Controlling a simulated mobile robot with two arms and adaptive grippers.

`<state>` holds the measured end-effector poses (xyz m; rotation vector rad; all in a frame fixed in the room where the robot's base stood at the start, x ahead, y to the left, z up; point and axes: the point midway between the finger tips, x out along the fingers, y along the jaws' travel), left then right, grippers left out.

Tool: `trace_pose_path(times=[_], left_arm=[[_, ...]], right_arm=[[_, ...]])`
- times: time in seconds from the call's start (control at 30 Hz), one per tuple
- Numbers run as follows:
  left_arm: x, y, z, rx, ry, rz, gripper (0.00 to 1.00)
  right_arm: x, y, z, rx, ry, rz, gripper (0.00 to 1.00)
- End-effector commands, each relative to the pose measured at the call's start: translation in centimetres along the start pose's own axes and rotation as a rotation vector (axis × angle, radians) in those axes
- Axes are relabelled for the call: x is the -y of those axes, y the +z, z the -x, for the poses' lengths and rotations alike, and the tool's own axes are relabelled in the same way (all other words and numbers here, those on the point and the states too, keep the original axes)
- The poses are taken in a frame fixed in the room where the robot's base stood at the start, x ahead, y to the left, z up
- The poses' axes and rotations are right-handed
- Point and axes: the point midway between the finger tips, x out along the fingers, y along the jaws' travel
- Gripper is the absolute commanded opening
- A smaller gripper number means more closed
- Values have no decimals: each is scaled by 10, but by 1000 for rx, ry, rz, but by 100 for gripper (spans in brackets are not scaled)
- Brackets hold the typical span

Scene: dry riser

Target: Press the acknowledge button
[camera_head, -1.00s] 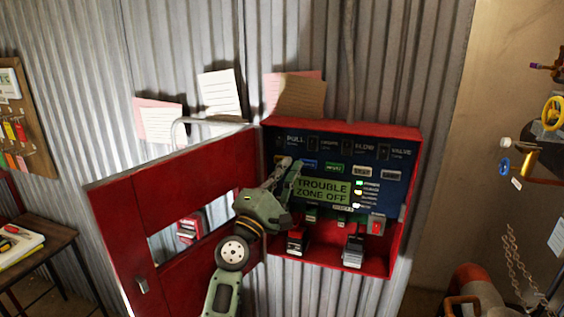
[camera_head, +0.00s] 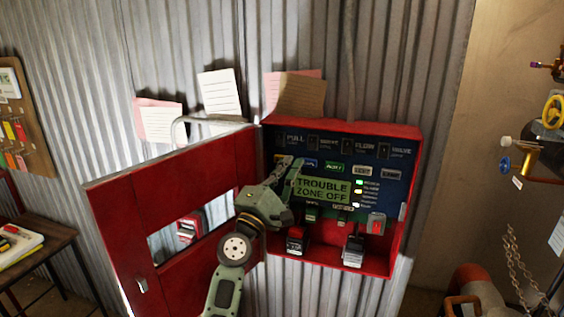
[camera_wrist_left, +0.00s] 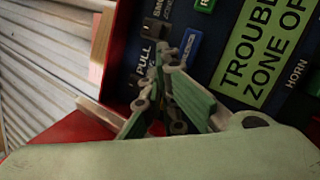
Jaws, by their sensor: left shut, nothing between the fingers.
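The red alarm panel (camera_head: 410,150) is open on the corrugated wall, with a blue face. A row of buttons runs above its green display (camera_head: 323,190), which reads "TROUBLE ZONE OFF". A blue button (camera_head: 310,163) is at the row's left, beside a green one (camera_head: 334,167). Its label is too small to read, so I cannot confirm it is acknowledge. My left gripper (camera_head: 291,163) is shut and empty, its tips just left of the blue button. In the left wrist view, the tips (camera_wrist_left: 165,62) are beside the blue button (camera_wrist_left: 190,43); contact is unclear. My right gripper is out of view.
The panel's red door (camera_head: 195,160) hangs open to the left, close to my left arm. Key switches (camera_head: 353,245) and a red switch (camera_head: 376,227) sit low in the box. Paper notes (camera_head: 220,92) hang above. Pipes and valves (camera_head: 550,115) stand at right.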

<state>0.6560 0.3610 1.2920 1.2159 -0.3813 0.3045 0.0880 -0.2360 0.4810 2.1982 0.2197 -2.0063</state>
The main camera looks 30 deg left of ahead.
Motion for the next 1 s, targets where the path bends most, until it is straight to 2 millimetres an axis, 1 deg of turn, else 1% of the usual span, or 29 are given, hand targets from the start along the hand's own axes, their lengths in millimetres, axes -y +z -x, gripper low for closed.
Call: trace_pose_path(times=[0.37, 1.0], left_arm=[[0, 0, -1, 0, 0, -1, 0], [3, -3, -7, 0, 0, 0, 0]], right_arm=[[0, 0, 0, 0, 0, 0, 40], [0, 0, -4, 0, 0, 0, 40]])
